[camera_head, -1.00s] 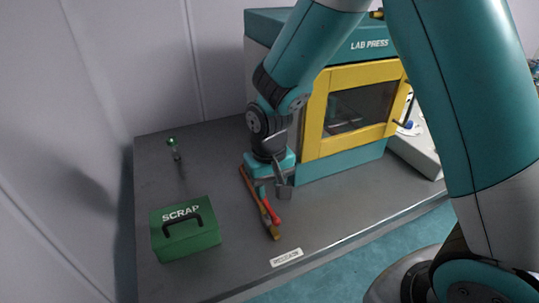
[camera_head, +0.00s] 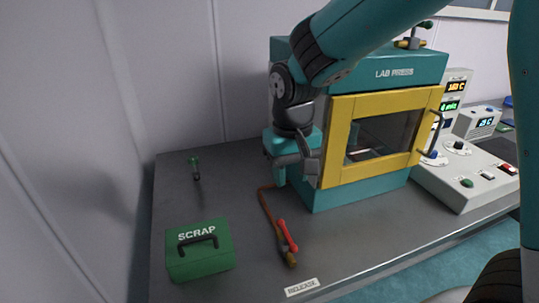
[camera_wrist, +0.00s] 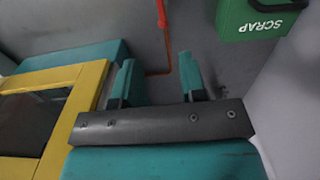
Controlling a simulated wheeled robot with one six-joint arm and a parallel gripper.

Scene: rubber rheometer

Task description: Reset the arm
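My gripper (camera_head: 292,172) hangs in front of the left side of the teal lab press (camera_head: 290,75), above the grey bench. In the wrist view my gripper (camera_wrist: 160,75) has its two teal fingers apart with nothing held between them. A brown rod-like tool (camera_head: 267,210) with a red part (camera_head: 287,235) lies on the bench below and in front of my gripper. It also shows beyond the fingers in the wrist view (camera_wrist: 167,50). The fingertips are partly hard to make out in the head view.
The yellow-framed press door (camera_head: 337,140) is close on the right of my gripper. A green SCRAP box (camera_head: 200,262) stands at front left, with a small green-topped post (camera_head: 195,165) behind it. A control unit (camera_head: 465,175) stands right. A RELEASE label (camera_head: 301,287) marks the front edge.

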